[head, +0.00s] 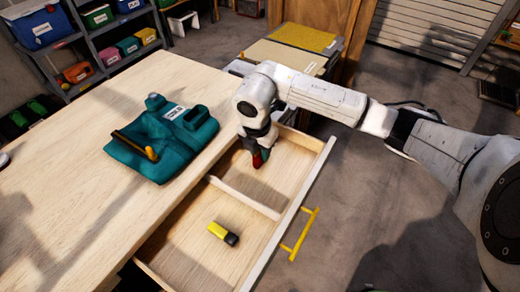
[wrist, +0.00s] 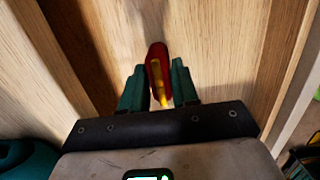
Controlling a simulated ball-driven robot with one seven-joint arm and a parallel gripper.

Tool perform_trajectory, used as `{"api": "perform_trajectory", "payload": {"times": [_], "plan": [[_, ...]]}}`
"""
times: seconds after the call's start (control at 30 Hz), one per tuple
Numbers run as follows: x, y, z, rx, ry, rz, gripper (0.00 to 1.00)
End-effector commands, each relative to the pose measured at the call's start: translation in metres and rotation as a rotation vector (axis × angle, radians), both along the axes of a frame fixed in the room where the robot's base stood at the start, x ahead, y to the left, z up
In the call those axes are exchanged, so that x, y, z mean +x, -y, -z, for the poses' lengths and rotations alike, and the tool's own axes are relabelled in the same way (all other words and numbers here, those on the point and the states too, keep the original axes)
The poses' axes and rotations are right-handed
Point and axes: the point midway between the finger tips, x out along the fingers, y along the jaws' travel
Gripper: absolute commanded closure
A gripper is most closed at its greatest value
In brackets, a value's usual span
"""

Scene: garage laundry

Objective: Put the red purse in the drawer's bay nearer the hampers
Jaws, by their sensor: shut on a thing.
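The red purse (head: 257,161), with a yellow strip down it in the wrist view (wrist: 154,60), is between the green fingers of my gripper (wrist: 157,88). My gripper (head: 255,150) is shut on it and points down into the far bay of the open drawer (head: 318,165). A wooden divider (head: 242,197) splits the drawer into a far and a near bay. I cannot tell whether the purse touches the bay floor. Bins with a yellow top (head: 303,37) and a tan top (head: 283,58), perhaps the hampers, stand beyond the far bay.
A yellow and black object (head: 223,233) lies in the near bay. A teal cloth-like item (head: 165,140) with a label and a black and yellow piece lies on the wooden tabletop (head: 75,200). The drawer has a yellow handle (head: 300,233). Shelves with bins (head: 98,17) stand at back left.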

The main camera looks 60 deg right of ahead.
Motion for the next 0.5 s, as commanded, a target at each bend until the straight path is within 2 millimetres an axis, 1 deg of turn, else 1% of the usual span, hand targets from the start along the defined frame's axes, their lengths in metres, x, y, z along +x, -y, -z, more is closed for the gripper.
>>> {"api": "perform_trajectory", "payload": {"times": [0.17,0.2,0.43,0.5], "plan": [[0.0,0.0,0.0035,0.0,0.0,0.0,1.0],[0.0,0.0001,0.003,0.0,0.0,0.0,0.69],[-0.0001,0.0,0.0025,0.0,0.0,0.001,0.47],[-0.0001,0.0,0.0025,0.0,0.0,0.001,0.45]]}}
